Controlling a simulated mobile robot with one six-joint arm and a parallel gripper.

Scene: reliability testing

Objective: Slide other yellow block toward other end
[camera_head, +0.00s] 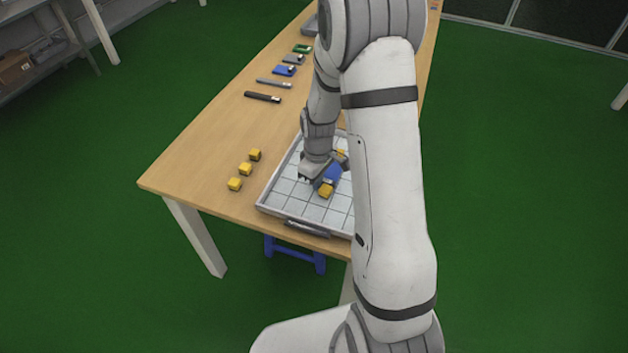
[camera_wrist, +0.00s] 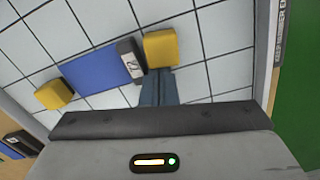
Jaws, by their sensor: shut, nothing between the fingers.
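The white gridded tray (camera_head: 283,188) holds a blue block with a grey labelled end (camera_head: 331,173) and two yellow blocks. The near yellow block (camera_head: 326,191) is beside the labelled end; the far yellow block (camera_head: 341,153) is partly hidden by my arm. In the wrist view, the blue block (camera_wrist: 95,70) lies between one yellow block (camera_wrist: 160,49) by its labelled end and the other yellow block (camera_wrist: 53,94) at left. My gripper (camera_wrist: 158,76) is shut and empty, its tips low over the tray, right by the yellow block at the labelled end. Whether they touch is unclear.
Three yellow blocks (camera_head: 245,169) stand in a row on the wooden table (camera_head: 205,140), left of the tray. A black bar (camera_head: 262,97) and several other items lie farther back. The tray has raised walls and sits near the table's front edge.

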